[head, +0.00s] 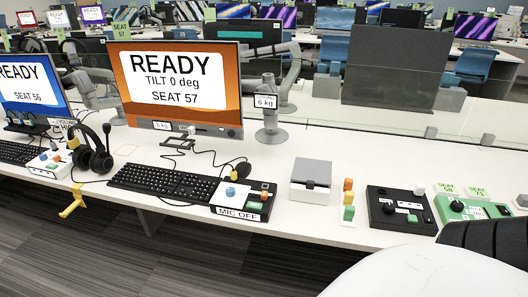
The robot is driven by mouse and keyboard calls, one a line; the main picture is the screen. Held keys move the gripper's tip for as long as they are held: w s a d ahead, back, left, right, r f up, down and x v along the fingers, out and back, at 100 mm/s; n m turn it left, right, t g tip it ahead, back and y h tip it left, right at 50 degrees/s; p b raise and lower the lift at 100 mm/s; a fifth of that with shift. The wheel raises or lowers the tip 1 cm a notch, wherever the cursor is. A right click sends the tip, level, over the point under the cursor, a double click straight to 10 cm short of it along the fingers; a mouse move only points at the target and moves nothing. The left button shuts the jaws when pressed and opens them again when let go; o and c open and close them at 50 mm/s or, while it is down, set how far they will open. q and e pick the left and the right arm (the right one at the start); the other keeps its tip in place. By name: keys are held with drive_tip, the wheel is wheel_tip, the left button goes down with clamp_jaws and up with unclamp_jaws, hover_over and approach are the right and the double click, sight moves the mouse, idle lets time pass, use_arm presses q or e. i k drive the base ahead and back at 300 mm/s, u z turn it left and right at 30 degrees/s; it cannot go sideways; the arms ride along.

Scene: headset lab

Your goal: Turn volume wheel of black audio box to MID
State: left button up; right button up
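A black audio box (401,210) lies flat on the white desk, right of the centre of the head view. A dark round knob (389,209) sits on its left part, and small white labels and a green patch show on its top. The labels are too small to read, so I cannot tell the wheel's setting. A light grey knob or block (419,190) shows at its back right. Neither of my grippers is in view.
A green box (470,210) stands close to its right. Coloured blocks (348,198) and a grey-white box (311,181) stand to its left. Further left are a MIC OFF box (243,200), keyboard (163,183), headset (92,152) and monitor (177,85). A grey panel (398,67) rises behind.

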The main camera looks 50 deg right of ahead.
sight(230, 191)
drive_tip(key=k, duration=0.15)
drive_tip(key=z, duration=1.25)
